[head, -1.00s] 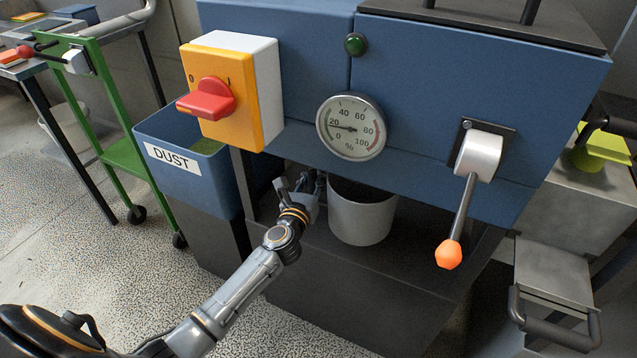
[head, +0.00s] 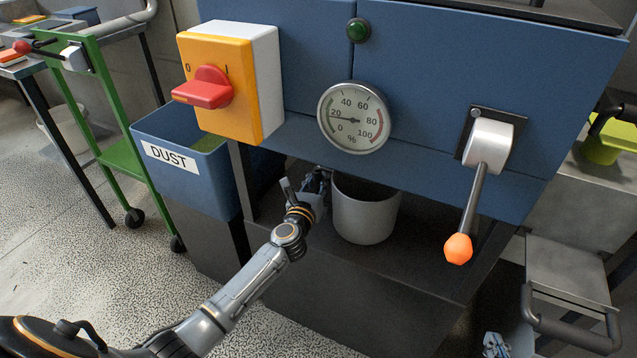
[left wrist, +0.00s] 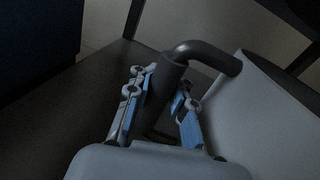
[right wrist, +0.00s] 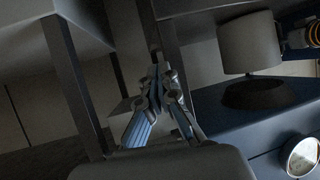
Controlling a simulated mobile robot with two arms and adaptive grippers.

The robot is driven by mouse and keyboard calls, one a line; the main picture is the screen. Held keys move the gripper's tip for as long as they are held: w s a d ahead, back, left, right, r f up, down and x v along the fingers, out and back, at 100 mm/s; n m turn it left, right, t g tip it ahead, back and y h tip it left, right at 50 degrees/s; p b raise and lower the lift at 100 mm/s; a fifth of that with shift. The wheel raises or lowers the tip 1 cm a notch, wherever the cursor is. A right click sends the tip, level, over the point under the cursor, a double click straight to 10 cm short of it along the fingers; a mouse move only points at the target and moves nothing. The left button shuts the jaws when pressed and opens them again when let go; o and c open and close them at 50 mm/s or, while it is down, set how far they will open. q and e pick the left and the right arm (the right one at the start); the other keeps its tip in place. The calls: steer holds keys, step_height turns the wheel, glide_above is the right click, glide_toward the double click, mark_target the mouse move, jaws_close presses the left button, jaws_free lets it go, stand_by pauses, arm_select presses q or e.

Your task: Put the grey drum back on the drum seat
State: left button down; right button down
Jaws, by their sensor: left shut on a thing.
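The grey drum (head: 364,216) is upright in the dark recess below the blue machine's front. Its mouth is partly hidden by the housing. My left gripper (head: 316,184) is at the drum's left side. In the left wrist view my left gripper (left wrist: 160,108) is shut around the drum's dark bent handle (left wrist: 207,55), with the drum wall (left wrist: 262,120) at the right. My right gripper (right wrist: 160,78) looks shut and empty, apart from the drum. The right wrist view is upside down; it shows a dark round piece (right wrist: 258,95) facing the drum's rim. I cannot tell whether this is the drum seat.
An orange-tipped lever (head: 470,205) hangs right of the drum. A gauge (head: 354,118) and a yellow box with a red switch (head: 205,90) are above. A blue DUST bin (head: 180,165) stands left. A grey block with a bar handle (head: 565,290) is at lower right.

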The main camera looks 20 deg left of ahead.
steer(key=shift+w+a+r+t, duration=0.15)
steer(key=shift+w+r+t, duration=0.15)
steer(key=shift+r, duration=0.1)
arm_select(q)
steer(key=shift+f, duration=0.2)
steer(key=c, duration=1.1)
jaws_free()
steer(key=shift+c, duration=0.2)
arm_select(e)
steer(key=shift+w+a+r, duration=0.15)
steer(key=shift+w+r, duration=0.05)
steer(key=shift+r, duration=0.3)
